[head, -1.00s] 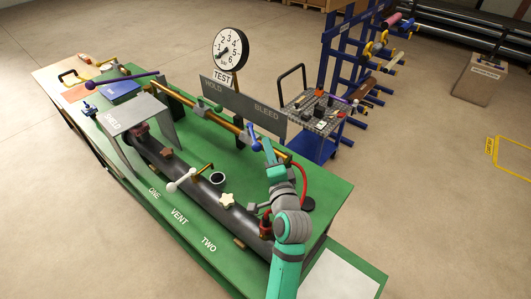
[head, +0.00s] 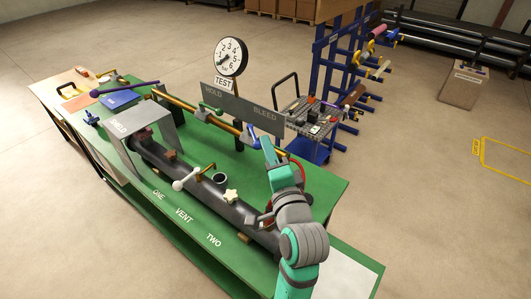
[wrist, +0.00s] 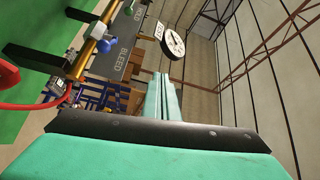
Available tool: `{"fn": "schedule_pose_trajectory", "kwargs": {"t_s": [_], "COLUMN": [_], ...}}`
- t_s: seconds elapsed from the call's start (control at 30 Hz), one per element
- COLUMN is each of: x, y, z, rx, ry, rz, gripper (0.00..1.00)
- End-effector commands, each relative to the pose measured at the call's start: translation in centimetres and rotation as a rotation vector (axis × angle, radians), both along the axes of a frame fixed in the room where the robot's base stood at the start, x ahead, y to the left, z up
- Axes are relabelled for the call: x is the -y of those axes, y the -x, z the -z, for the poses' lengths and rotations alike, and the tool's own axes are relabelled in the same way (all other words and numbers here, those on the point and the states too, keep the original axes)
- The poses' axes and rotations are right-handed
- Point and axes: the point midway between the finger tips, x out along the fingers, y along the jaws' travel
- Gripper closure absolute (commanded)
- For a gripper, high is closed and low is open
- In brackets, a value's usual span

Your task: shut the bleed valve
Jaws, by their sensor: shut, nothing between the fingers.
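The bleed valve's blue handle (head: 252,135) is on the brass pipe under the grey board marked BLEED (head: 266,116). In the wrist view its blue ball end (wrist: 104,46) shows at the upper left, beside the brass pipe (wrist: 84,57). My gripper (head: 268,145) is in the air just right of the handle in the head view, apparently apart from it. In the wrist view my two fingers (wrist: 165,95) lie together with nothing between them. My arm hides part of the pipe's right end.
A green-handled valve (head: 211,109) sits left under HOLD. The round gauge (head: 231,57) stands behind the board. A black pipe (head: 205,187) with vent fittings lies in front, near a grey shield (head: 150,116). A red hose (head: 298,166) curves behind my arm.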

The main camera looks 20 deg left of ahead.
Motion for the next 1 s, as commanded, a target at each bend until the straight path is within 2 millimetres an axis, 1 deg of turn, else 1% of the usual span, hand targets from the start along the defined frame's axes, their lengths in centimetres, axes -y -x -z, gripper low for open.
{"fn": "schedule_pose_trajectory", "kwargs": {"t_s": [0.4,0.47,0.5,0.57,0.67,0.7,0.8,0.9,1.0], "x": [0.1,0.1,0.2,0.2,0.3,0.5,1.1,1.9,2.5], "y": [0.2,0.1,-0.1,-0.6,-1.9,-2.5,-3.7,-4.5,-4.9], "z": [-0.3,-0.1,0.3,1.4,4.4,5.8,9.1,11.9,13.6], "rx": [0.001,-0.003,-0.011,-0.029,-0.079,-0.102,-0.155,-0.196,-0.222], "ry": [-0.001,-0.002,-0.007,-0.021,-0.069,-0.094,-0.164,-0.226,-0.270], "rz": [0.000,-0.002,-0.006,-0.018,-0.047,-0.061,-0.082,-0.090,-0.093], "gripper": [1.00,1.00,1.00,1.00,1.00,1.00,1.00,1.00,1.00]}}
